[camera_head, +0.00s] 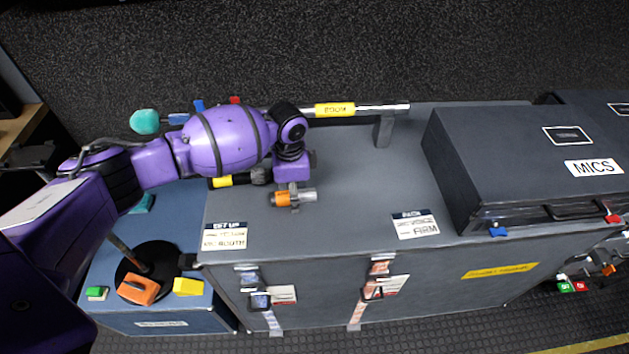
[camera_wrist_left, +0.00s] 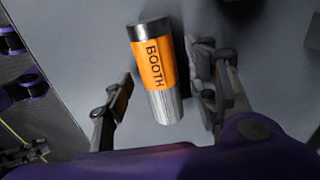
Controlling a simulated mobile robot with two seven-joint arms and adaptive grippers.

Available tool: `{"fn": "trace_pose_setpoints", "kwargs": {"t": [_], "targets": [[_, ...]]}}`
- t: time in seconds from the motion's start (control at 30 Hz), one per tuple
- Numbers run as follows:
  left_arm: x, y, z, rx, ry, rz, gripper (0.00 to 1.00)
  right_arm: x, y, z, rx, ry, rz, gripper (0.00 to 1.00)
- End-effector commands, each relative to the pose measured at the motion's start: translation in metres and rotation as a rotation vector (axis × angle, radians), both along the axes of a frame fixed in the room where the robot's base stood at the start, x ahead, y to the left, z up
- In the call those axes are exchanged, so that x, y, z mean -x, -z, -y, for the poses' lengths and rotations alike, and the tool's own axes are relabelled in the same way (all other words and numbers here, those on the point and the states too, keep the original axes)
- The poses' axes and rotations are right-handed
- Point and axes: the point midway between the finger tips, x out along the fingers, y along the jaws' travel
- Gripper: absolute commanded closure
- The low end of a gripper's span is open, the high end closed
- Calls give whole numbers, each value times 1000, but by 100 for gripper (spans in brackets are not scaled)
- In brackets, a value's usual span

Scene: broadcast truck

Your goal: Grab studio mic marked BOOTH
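The studio mic marked BOOTH (camera_wrist_left: 157,78) lies on the grey case top, with an orange label band, a dark cap and a ribbed silver end. It also shows in the head view as an orange and silver piece (camera_head: 283,199), partly covered by my gripper. My left gripper (camera_wrist_left: 160,88) is open, with one finger on each side of the mic and visible gaps to it. In the head view, my left gripper (camera_head: 293,190) is low over the case, right above the mic. My right gripper is not in view.
A boom pole with a yellow BOOM label (camera_head: 335,110) lies along the back of the case. A yellow-banded mic (camera_head: 221,182) lies left of my gripper. A dark MICS case (camera_head: 500,165) stands at right. White cards (camera_head: 224,237) lie near the front edge. The middle case top is clear.

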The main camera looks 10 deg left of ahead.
Motion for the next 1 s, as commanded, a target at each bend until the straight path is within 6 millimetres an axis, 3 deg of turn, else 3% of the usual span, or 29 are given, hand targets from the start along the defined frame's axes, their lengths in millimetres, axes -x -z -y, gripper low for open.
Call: {"fn": "trace_pose_setpoints", "kwargs": {"t": [0.07, 0.4, 0.77, 1.0], "targets": [[1, 1, 0, -1, -1, -1, 55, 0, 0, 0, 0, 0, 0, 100], [1, 1, 0, -1, -1, -1, 100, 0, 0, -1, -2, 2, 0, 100], [0, -3, 0, 1, -1, 1, 100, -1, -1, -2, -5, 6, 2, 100], [-1, -31, 0, 2, 0, 5, 100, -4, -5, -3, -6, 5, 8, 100]]}}
